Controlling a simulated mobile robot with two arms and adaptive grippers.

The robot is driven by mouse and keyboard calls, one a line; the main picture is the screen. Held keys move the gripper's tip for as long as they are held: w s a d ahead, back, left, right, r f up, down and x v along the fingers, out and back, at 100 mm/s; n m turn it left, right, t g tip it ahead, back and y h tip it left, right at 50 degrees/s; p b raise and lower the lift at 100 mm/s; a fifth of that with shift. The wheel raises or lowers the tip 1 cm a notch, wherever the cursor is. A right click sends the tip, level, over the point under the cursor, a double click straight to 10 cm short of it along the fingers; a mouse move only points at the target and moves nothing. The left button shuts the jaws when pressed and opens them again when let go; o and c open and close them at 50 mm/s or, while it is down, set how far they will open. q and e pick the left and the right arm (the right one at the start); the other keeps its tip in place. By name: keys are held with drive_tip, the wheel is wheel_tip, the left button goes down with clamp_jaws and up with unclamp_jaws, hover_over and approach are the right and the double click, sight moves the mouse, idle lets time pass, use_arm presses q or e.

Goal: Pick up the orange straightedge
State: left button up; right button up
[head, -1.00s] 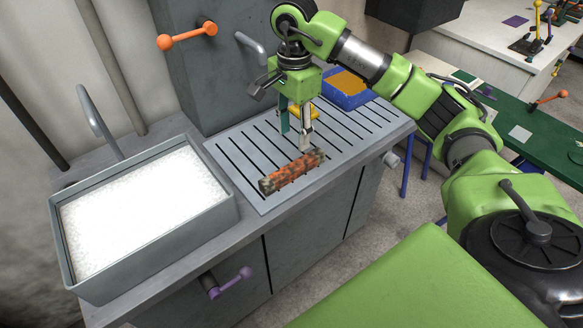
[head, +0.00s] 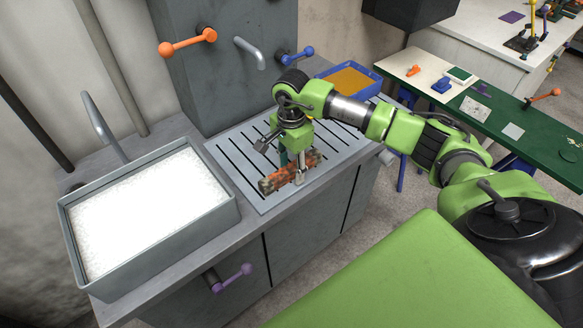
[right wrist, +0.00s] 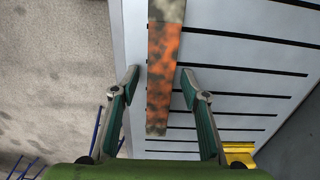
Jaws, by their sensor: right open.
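The orange straightedge (head: 272,183) is a thick bar with mottled orange and dark patches. It lies on the slotted grey drain board (head: 238,172) beside the sink. In the right wrist view the straightedge (right wrist: 163,60) runs up the middle, its upper end a dull grey-brown. My right gripper (head: 292,168) is down at the bar, its jaws open. In the right wrist view the right gripper (right wrist: 159,77) has one finger on each side of the bar, with gaps visible. In the head view the gripper covers part of the bar. My left gripper is not in view.
A grey sink (head: 150,255) with white contents stands left of the board. A blue tray with an orange-brown inside (head: 375,72) is at the far end. Part of a yellow thing (right wrist: 240,155) shows in the right wrist view. A green bench (head: 535,130) stands to the right.

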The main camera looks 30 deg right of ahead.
clamp_jaws()
drive_tip(key=shift+r, duration=0.15)
